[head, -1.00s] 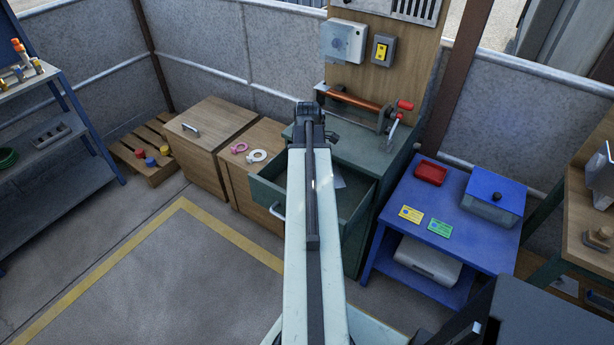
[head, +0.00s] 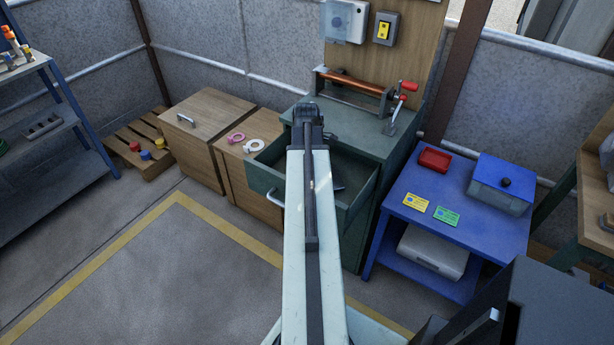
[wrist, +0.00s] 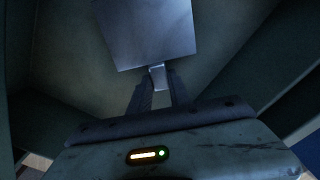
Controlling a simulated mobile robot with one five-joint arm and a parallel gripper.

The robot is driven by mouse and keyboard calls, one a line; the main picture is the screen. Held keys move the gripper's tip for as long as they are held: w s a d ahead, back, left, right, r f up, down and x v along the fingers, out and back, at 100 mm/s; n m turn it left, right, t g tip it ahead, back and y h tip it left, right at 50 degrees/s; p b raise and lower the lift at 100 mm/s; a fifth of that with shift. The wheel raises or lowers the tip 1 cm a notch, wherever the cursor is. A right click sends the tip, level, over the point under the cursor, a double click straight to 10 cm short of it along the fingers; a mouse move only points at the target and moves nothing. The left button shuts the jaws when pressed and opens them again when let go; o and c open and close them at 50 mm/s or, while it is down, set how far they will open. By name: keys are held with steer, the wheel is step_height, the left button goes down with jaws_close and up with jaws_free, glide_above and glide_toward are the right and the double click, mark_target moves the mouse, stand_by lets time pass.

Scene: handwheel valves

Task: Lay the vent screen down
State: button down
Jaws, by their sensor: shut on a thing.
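A flat grey square plate, which I take for the vent screen (wrist: 147,32), shows in the wrist view with a small pale tab at its near edge. My gripper (wrist: 158,84) is shut on that tab. The plate is beyond the fingertips, among the green walls of the open drawer (head: 265,181). I cannot tell whether it touches the drawer floor. In the head view my arm hides the gripper and most or all of the plate.
The drawer belongs to a green cabinet (head: 390,157) with a red-handled device (head: 355,86) on top. Wooden cabinets (head: 205,120) stand left. A blue table (head: 455,250) on the right bears a red tray (head: 434,159), cards and a blue-lidded box (head: 502,182).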

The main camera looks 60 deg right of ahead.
steer(key=shift+f+b, duration=0.55)
steer(key=shift+b, duration=0.05)
steer(key=c, duration=1.1)
jaws_free()
steer(key=shift+o, duration=0.2)
steer(key=o, duration=0.6)
steer(key=shift+c, duration=0.2)
step_height(320, 180, up, 7)
steer(key=p, duration=0.7)
steer(key=shift+r, duration=0.1)
